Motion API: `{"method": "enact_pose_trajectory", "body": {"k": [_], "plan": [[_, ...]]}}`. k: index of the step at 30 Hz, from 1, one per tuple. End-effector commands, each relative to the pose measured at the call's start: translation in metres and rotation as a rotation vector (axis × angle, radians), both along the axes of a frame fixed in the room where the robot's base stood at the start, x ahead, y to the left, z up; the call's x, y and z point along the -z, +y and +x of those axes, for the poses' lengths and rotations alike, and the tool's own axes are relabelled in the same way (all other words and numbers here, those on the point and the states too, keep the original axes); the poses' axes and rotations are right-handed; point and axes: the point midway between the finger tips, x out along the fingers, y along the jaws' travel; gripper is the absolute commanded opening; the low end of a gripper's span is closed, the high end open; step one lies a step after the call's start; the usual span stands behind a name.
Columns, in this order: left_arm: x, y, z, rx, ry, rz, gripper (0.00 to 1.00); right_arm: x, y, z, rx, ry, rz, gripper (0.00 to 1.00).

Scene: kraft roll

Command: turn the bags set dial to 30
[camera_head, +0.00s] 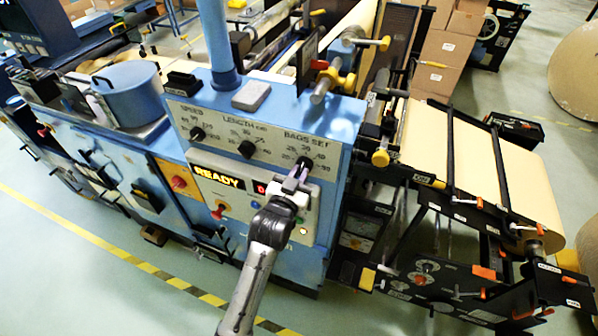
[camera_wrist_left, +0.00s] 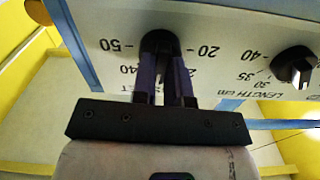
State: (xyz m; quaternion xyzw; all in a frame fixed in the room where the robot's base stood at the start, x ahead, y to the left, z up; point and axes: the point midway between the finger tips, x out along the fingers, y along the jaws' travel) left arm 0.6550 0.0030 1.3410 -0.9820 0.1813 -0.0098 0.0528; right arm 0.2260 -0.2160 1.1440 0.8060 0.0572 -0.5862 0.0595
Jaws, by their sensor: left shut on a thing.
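The bags set dial (camera_head: 306,159) is a black knob at the right end of the white panel on the blue machine. Its scale numbers stand around it, with 20 and 50 readable in the left wrist view, where the panel appears upside down. My left gripper (camera_head: 295,180) reaches up from below and is shut on the knob. In the left wrist view both fingers lie on either side of the dark knob (camera_wrist_left: 160,42). The fingers hide part of the scale, and I cannot tell which number the pointer faces. My right gripper is not in view.
The length dial (camera_head: 247,149) and the speed dial (camera_head: 197,134) sit left on the same panel. A lit READY display (camera_head: 218,177) and a red switch (camera_head: 218,211) are below. Yellow-handled fittings (camera_head: 335,80) stick out above right. A kraft paper web (camera_head: 480,160) runs at the right.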

Motion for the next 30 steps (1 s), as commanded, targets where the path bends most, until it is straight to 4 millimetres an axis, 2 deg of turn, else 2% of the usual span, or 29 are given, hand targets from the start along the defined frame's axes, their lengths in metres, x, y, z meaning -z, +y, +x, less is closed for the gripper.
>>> {"method": "enact_pose_trajectory", "body": {"k": [9,24,25,30], "plan": [[0.0006,0.0001,-0.0001,0.0,0.036,-0.088,0.0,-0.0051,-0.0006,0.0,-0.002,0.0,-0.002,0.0],[0.001,0.0001,-0.0001,0.0,0.04,-0.1,0.0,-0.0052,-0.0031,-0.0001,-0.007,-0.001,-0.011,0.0],[0.001,0.0001,-0.0001,0.0,0.04,-0.1,0.17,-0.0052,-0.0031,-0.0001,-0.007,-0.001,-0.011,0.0],[0.0008,0.0002,0.0,0.0,0.039,-0.101,0.33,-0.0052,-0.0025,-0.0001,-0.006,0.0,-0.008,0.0]]}}
